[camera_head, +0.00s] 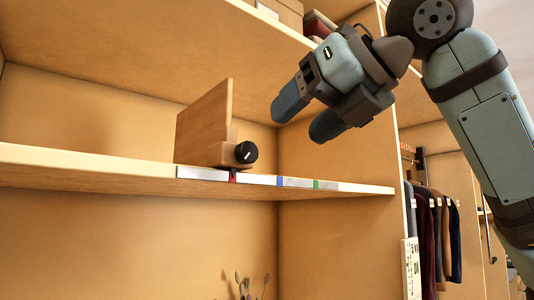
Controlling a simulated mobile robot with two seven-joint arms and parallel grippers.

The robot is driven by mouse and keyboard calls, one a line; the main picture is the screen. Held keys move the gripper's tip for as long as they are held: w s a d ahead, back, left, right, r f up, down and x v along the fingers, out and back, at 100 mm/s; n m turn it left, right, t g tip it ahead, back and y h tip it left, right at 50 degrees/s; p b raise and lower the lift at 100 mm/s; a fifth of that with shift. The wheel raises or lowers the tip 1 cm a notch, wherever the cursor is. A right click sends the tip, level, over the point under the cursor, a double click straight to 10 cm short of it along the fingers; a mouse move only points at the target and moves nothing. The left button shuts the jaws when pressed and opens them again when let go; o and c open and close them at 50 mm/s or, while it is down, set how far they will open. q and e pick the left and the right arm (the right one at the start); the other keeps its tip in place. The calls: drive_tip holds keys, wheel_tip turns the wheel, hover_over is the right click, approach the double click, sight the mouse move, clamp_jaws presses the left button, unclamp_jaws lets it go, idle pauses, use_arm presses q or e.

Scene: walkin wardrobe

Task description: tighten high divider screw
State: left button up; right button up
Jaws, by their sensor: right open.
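A wooden divider (203,124) stands upright on the high shelf (90,165). A black round screw knob (246,152) sits on the front of its base, near the shelf's front edge. The red mark (233,177) on the shelf's edge strip lies just below the knob. My right gripper (307,117) is open and empty. It is above and to the right of the knob, apart from it, with its fingers pointing down and left. My left gripper is not in view.
The white edge strip (262,180) also bears a blue mark (281,182) and a green mark (316,184). An upper shelf (150,40) runs overhead. Hanging clothes (432,235) are at the right. The shelf right of the divider is clear.

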sight(250, 151)
drive_tip(key=s+r+n, duration=0.2)
drive_tip(key=s+r, duration=0.1)
drive_tip(key=shift+h, duration=0.4)
drive_tip(key=p+x, duration=0.1)
drive_tip(key=x, duration=0.3)
drive_tip(key=p+x, duration=0.1)
drive_tip(key=x, duration=0.3)
drive_tip(key=p+x, duration=0.1)
drive_tip(key=x, duration=0.3)
drive_tip(key=shift+w+d, duration=0.25)
drive_tip(key=shift+w, duration=0.1)
drive_tip(key=shift+w+a+f, duration=0.25)
drive_tip(key=shift+w, duration=0.1)
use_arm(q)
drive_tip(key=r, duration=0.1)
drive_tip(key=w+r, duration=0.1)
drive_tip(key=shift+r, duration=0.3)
use_arm(e)
drive_tip(key=c, duration=0.9)
